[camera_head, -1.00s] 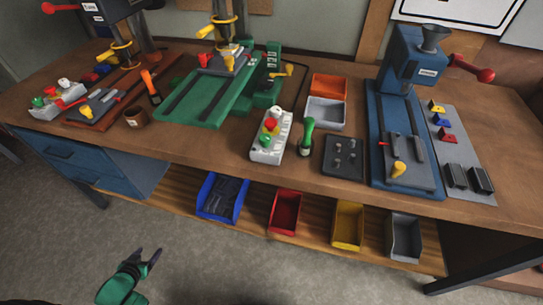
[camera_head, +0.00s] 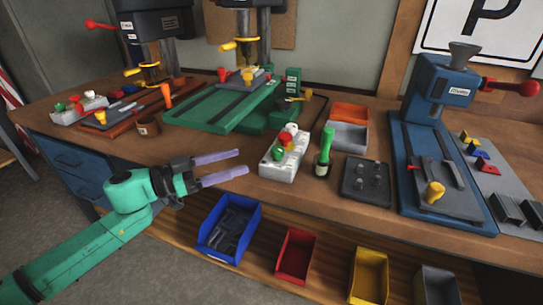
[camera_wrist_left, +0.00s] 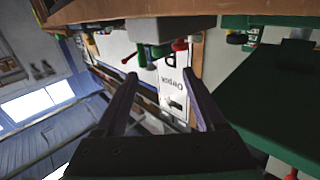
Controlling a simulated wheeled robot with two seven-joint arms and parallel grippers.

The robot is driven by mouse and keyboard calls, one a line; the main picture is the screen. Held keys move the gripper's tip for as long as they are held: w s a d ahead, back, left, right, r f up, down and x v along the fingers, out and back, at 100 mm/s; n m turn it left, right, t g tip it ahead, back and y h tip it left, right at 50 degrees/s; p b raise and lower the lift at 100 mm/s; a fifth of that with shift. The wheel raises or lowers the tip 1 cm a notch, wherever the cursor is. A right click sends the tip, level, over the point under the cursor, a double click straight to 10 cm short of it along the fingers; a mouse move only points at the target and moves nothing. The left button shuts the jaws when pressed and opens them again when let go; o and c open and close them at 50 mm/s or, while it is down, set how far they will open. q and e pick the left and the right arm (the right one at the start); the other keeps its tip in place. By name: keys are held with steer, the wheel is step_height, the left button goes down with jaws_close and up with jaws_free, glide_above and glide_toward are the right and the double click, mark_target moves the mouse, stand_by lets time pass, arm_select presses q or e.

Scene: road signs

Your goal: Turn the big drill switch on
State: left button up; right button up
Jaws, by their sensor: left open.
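A similar switch box (camera_head: 72,112) stands at the far left. My left gripper (camera_head: 242,162) is open and empty, its two fingers pointing right toward the nearer box, with a small gap showing before it. In the left wrist view, the grey box with red and green knobs (camera_wrist_left: 152,52) shows ahead, near the fingertips. Whether any switch is on cannot be told. My right gripper is out of view.
A green-handled tool (camera_head: 324,150) stands right of the box. Orange (camera_head: 350,112) and grey bins are behind it. A blue drill press (camera_head: 430,95) is at right. Blue (camera_head: 228,232), red, yellow and grey bins sit on the lower shelf.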

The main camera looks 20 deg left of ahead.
mark_target(272, 151)
arm_select(q)
steer(key=x, duration=0.4)
steer(key=shift+w+d, duration=0.2)
steer(key=shift+w, duration=0.05)
steer(key=p+x, duration=0.1)
steer(key=x, duration=0.4)
steer(key=shift+w+d, duration=0.15)
jaws_close()
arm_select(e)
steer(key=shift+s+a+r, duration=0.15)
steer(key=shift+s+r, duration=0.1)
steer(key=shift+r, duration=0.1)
